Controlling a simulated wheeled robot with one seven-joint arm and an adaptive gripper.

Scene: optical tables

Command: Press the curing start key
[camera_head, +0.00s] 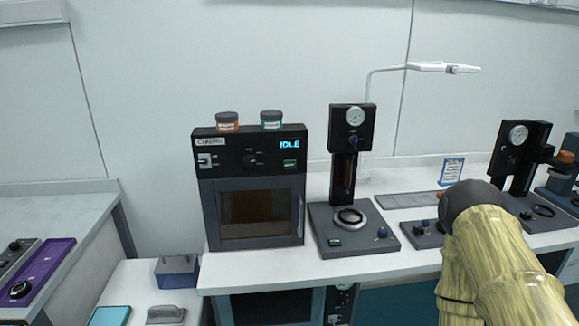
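The curing unit (208,215) is a dark box on the white bench, left of centre, with a label at its top left that seems to read "CURING". Its blue display (290,144) reads IDLE. A small green key (291,164) sits below the display, its lettering too small to read; it looks like the start key. A dark knob (250,160) is at the panel's middle and a white switch (205,160) at its left. The oven door is closed. My arm, in a yellowish sleeve, rises at the lower right, well apart from the unit. My gripper is not in view.
An orange-banded jar (227,122) and a teal-banded jar (271,120) stand on the unit. A gauge press (352,150) stands right of it, another (520,160) farther right. A lower bench at left holds a grey-blue box (176,276). The space before the unit is clear.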

